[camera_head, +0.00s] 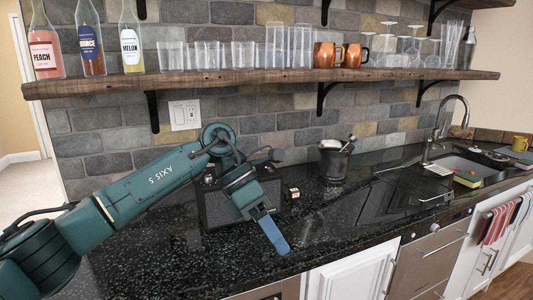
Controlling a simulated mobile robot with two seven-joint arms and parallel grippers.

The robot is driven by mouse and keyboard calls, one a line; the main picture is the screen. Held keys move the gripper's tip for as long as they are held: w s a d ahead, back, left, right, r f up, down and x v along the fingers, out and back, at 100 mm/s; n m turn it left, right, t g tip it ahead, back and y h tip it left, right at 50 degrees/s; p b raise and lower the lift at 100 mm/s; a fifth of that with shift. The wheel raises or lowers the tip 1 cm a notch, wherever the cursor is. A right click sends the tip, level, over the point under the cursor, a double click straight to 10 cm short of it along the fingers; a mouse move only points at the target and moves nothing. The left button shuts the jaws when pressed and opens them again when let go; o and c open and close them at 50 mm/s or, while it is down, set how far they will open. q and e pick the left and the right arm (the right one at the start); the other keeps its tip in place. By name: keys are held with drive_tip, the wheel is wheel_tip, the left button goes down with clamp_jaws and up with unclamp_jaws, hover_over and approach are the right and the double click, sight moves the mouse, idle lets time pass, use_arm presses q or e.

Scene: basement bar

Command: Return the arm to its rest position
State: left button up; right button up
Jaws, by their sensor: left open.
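My left arm comes in from the left, and its dark green links reach over the black speckled counter (350,236). My left gripper (268,228) hangs at the arm's end, tilted down to the right, with a blue finger near the counter's front edge. Nothing shows held in it. Only one finger shows clearly, and the other is hard to make out. Whether the fingertip touches the counter or hovers above it, I cannot tell. My right gripper is not in view.
A dark box (212,207) stands behind the gripper. A metal bucket (335,160) is at the wall. A wooden shelf (270,78) with bottles, glasses and copper mugs (325,56) runs above the arm. A sink and faucet (440,128) are at right.

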use_arm(q)
drive_tip(key=s+d+f+n+h, duration=0.2)
drive_tip(key=s+d+n+h, duration=0.6)
drive_tip(key=h, duration=0.6)
drive_tip(key=w+a+f+n+t+y, duration=0.2)
drive_tip(key=a+f+n+t+y, duration=0.3)
drive_tip(key=n+t, duration=0.7)
drive_tip(key=w+a+f+n+t+y, duration=0.2)
drive_tip(key=a+f+n+t, duration=0.5)
drive_tip(key=n, duration=0.9)
drive_tip(key=s+a+f+n+g+y, duration=0.2)
drive_tip(key=s+a+f+n+y, duration=0.3)
drive_tip(key=s+f, duration=0.3)
drive_tip(key=s+a+f+n+g+y, duration=0.2)
drive_tip(key=s+a+f+n+y, duration=0.3)
drive_tip(key=f, duration=0.6)
drive_tip(key=s+a+n+p, duration=0.1)
drive_tip(key=s+n, duration=0.1)
drive_tip(key=s, duration=0.1)
drive_tip(key=shift+a+g, duration=0.35)
drive_tip(key=shift+g, duration=0.05)
drive_tip(key=shift+w+r, duration=0.1)
drive_tip(key=shift+w, duration=0.05)
